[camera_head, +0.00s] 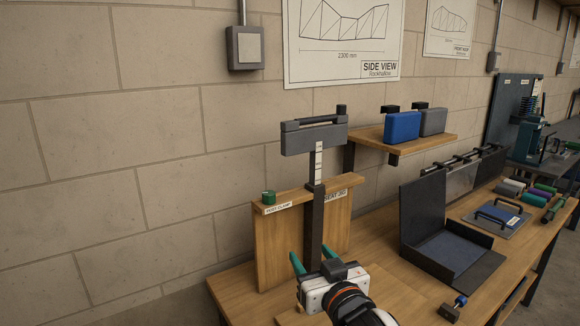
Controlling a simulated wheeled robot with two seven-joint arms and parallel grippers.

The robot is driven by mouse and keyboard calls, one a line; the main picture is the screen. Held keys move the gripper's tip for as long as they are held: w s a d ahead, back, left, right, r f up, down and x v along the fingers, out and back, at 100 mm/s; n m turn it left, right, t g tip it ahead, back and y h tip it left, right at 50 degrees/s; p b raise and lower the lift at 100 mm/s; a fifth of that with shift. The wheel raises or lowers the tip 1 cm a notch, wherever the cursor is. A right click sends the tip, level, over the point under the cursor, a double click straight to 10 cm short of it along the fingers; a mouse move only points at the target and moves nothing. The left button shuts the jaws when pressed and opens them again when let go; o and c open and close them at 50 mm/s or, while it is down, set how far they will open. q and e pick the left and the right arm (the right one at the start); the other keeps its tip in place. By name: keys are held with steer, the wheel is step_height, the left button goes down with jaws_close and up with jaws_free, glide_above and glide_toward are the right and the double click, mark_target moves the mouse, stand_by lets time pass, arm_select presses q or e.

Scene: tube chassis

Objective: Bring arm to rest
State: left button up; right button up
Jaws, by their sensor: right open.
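My right gripper (312,255) is in the lower middle of the head view, with a white body and teal fingers. Its fingers are apart and point up toward the wooden stand, with no object visibly held between them. The dark upright post (315,220) of the stand shows behind and between the fingers. I cannot tell how far the fingers are from it. My left gripper is not in view.
The workbench (385,265) runs along the block wall. A wooden panel (275,245) carries the post and a grey clamp head (313,138). A dark open box (425,215), a shelf with a blue case (402,127), and a tray (490,228) stand to the right. A small blue-ended part (460,301) lies near the front.

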steer(key=s+d+f+g+h, duration=0.1)
steer(key=s+d+f+g, duration=0.1)
steer(key=f, duration=0.4)
steer(key=s+d+f+m+g+h, duration=0.1)
steer(key=s+d+f+g, duration=0.1)
steer(key=f, duration=0.4)
steer(key=s+d+f+g+h, duration=0.1)
steer(key=s+d+f, duration=0.3)
steer(key=s+f, duration=0.2)
steer(key=shift+f+m+g+h, duration=0.4)
steer(key=s+d+f+g+h, duration=0.1)
steer(key=s+d+f+g, duration=0.2)
steer(key=s, duration=0.4)
steer(key=s+d+f+g, duration=0.2)
steer(key=s+f, duration=0.2)
steer(key=s, duration=0.3)
steer(key=s+d+f+g+h, duration=0.1)
steer(key=s+d+f+g, duration=0.2)
steer(key=s, duration=0.4)
step_height(320, 180, down, 28)
steer(key=s, duration=0.2)
steer(key=s+d+f+g, duration=0.1)
steer(key=s+d+f, duration=0.1)
steer(key=s+f, duration=1.2)
steer(key=shift+s+d+f+g, duration=0.35)
steer(key=shift+s+f+g, duration=0.05)
steer(key=shift+s, duration=0.35)
